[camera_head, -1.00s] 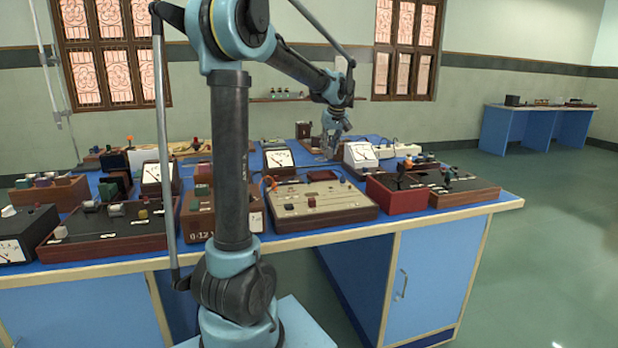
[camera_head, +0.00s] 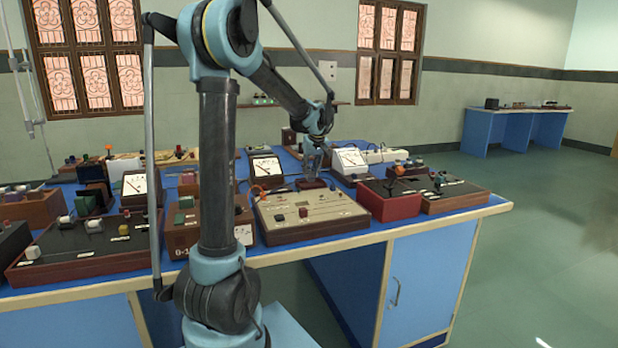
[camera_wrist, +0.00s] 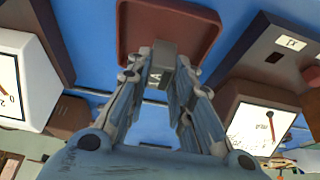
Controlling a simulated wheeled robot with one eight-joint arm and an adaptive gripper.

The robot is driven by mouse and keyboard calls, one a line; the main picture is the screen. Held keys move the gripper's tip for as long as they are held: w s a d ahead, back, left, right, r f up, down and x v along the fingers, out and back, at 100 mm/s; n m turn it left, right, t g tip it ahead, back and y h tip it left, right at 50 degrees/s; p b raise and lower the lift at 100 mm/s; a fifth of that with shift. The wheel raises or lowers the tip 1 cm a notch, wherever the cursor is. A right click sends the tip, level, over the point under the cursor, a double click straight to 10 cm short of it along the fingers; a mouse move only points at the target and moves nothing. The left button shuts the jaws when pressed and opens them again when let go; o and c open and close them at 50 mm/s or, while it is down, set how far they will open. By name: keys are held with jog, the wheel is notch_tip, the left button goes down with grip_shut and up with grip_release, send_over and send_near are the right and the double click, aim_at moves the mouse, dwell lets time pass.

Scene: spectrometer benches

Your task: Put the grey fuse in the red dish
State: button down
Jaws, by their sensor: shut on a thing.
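My gripper (camera_head: 313,172) is shut on the grey fuse (camera_wrist: 162,62), a small grey block with a dark mark, held between its fingertips (camera_wrist: 164,78). The red dish (camera_wrist: 135,40) is a shallow, dark red square tray on the blue bench. In the wrist view the fuse overlaps the dish's lower part. In the head view the gripper is right at the dish (camera_head: 311,184), over its back side. The fuse cannot be made out in the head view, and I cannot tell whether it touches the dish floor.
A beige instrument panel (camera_head: 305,215) stands just in front of the dish. White-faced meters stand behind left (camera_head: 265,165) and right (camera_head: 349,160). A red-sided box (camera_head: 390,207) stands to the right. Blue bench top shows around the dish.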

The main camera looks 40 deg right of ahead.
jog(key=shift+f, duration=1.1)
jog(key=shift+f, duration=0.1)
jog(key=c, duration=1.4)
grip_release()
jog(key=v, duration=1.2)
jog(key=shift+s, duration=0.1)
